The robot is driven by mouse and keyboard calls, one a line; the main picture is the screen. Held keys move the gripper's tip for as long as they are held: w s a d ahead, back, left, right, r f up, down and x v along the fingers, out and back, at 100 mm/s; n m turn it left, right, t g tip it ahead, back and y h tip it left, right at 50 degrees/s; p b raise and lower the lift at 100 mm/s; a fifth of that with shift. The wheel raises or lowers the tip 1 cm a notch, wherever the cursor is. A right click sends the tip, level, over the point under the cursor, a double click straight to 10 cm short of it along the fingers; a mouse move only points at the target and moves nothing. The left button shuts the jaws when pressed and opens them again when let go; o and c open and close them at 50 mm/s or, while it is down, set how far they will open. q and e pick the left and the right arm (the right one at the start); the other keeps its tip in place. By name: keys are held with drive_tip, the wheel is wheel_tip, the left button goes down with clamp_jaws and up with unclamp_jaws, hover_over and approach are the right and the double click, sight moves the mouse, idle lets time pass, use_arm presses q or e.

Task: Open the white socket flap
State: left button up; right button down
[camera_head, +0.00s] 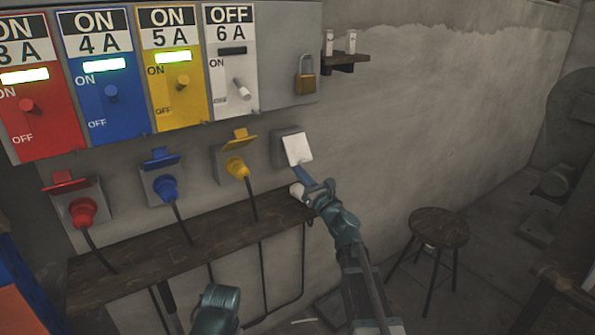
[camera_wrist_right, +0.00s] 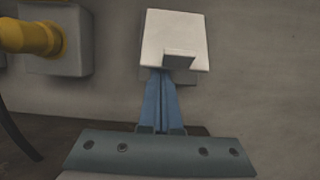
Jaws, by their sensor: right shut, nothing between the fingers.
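The white socket flap (camera_head: 298,149) is on a grey socket box (camera_head: 279,149) at the right end of a row of sockets. The flap hangs down over the front of the box and hides the socket opening. My right gripper (camera_head: 309,175) is shut and empty, just below the flap. My left gripper is not in view.
Yellow (camera_head: 235,167), blue (camera_head: 168,187) and red (camera_head: 83,210) plugs sit in sockets to the left, under raised flaps. A wooden shelf (camera_head: 180,243) runs below, with a white object (camera_head: 297,190) at its right end. A stool (camera_head: 438,228) stands right.

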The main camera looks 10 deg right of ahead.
drive_tip(key=shift+s+r, duration=0.1)
drive_tip(key=shift+s, duration=0.05)
drive_tip(key=shift+s+d+r+g+p, duration=0.15)
drive_tip(key=shift+s+r+g+p, duration=0.3)
drive_tip(key=shift+p, duration=0.95)
drive_tip(key=s+d+r+g+h+p, duration=0.1)
drive_tip(key=s+r+g+h+p, duration=0.2)
drive_tip(key=p, duration=2.4)
drive_tip(key=shift+r+g+p, duration=0.3)
drive_tip(key=shift+r+g, duration=1.95)
drive_tip(key=shift+r, duration=2.75)
drive_tip(key=shift+d, duration=0.1)
drive_tip(key=shift+r, duration=0.2)
drive_tip(key=shift+w+d+r+p, duration=0.1)
drive_tip(key=shift+w+r+p, duration=0.15)
drive_tip(key=shift+r+p, duration=0.5)
